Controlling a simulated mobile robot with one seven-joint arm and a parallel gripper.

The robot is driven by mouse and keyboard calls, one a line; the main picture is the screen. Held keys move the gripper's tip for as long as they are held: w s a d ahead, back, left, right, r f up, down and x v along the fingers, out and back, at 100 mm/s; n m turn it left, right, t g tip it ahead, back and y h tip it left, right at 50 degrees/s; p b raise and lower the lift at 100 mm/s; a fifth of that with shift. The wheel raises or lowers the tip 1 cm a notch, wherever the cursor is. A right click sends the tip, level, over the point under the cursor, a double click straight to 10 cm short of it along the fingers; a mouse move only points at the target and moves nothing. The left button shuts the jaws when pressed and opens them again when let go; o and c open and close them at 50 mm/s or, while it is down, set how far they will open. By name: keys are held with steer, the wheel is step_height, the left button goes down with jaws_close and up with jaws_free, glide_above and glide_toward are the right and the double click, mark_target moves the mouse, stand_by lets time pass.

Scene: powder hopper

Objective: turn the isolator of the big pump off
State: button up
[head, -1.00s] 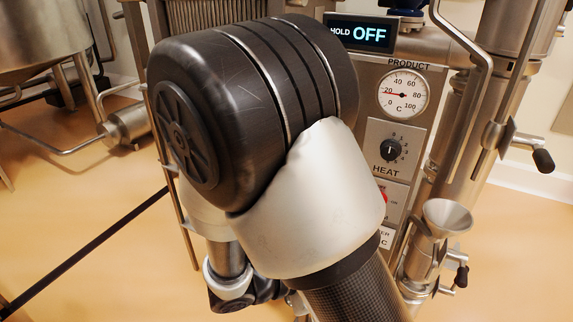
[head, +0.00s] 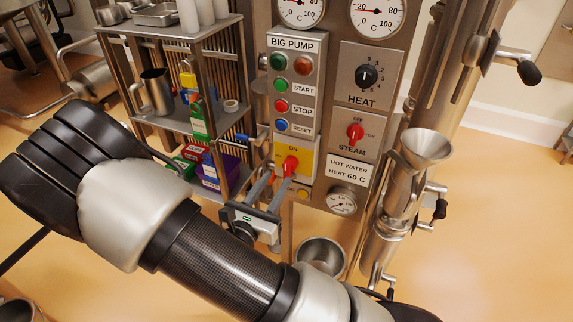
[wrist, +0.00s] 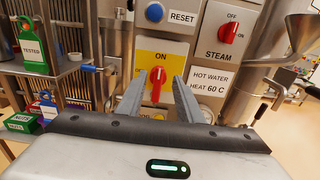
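The big pump's isolator (head: 291,164) is a red knob on a yellow plate (head: 307,158), low on the panel labelled BIG PUMP. In the wrist view the red knob (wrist: 158,76) stands about upright, under the word ON. An OFF mark at its left is partly hidden by a finger. My gripper (head: 279,177) is open in front of the plate. In the wrist view the two fingers of my gripper (wrist: 159,80) point at the plate, apart, one on each side of the knob. I cannot tell whether they touch it.
Above the isolator are the blue reset button (head: 282,125), red stop button (head: 281,105) and green start button (head: 280,84). The similar red STEAM knob (head: 355,131) is to the right. A shelf rack (head: 185,122) stands close on the left, a funnel (head: 427,146) at right.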

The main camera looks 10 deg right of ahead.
mark_target(286, 166)
steer(key=x, duration=0.8)
steer(key=shift+w+d+b, duration=0.1)
steer(key=shift+w+b, duration=0.05)
steer(key=shift+b, duration=0.25)
jaws_close()
